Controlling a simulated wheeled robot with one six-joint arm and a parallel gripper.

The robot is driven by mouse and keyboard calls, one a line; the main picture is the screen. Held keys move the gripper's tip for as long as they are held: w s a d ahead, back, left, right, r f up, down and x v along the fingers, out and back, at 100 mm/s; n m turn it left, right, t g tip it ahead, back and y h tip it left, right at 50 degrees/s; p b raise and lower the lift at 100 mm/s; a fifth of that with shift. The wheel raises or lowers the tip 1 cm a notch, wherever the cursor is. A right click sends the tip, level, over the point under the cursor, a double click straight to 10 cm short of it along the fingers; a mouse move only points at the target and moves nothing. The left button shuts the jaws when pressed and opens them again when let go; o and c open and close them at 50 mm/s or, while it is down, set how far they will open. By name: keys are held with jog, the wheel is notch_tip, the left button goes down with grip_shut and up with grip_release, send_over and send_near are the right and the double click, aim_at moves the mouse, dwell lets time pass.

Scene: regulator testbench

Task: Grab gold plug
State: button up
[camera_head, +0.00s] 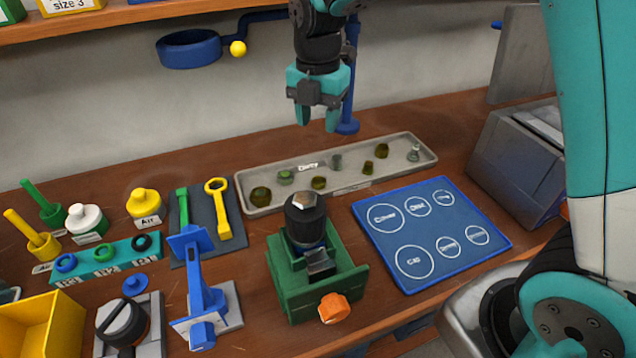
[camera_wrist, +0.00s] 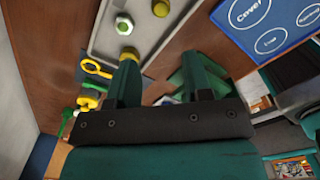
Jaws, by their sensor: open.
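My gripper (camera_head: 318,118) is open and empty, pointing down above the back edge of a long grey tray (camera_head: 240,190). The tray holds several small olive-gold parts, including a large one (camera_head: 260,195) at the left end, one in the middle (camera_head: 319,183) and two at the right (camera_head: 368,167) (camera_head: 381,151). Which of them is the gold plug I cannot tell. In the wrist view, gold parts show near the top (camera_wrist: 160,8) and by the left fingertip (camera_wrist: 130,54), partly hidden. The open fingers (camera_wrist: 162,68) hold nothing there.
A blue labelled mat (camera_head: 430,235) lies right of the tray's front. A green vise-like fixture (camera_head: 290,285) with a black top stands in front of the tray. Yellow and blue tools (camera_head: 218,205) lie left. A grey metal box (camera_head: 515,160) stands at right, and a shelf hangs above.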

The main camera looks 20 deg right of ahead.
send_over(319, 178)
notch_tip(319, 178, down, 9)
jog(key=shift+a+p, duration=0.15)
jog(key=shift+p, duration=0.25)
jog(key=shift+f+p, duration=0.65)
jog(key=shift+f, duration=2.05)
jog(key=c, duration=0.7)
jog(key=shift+r, duration=0.1)
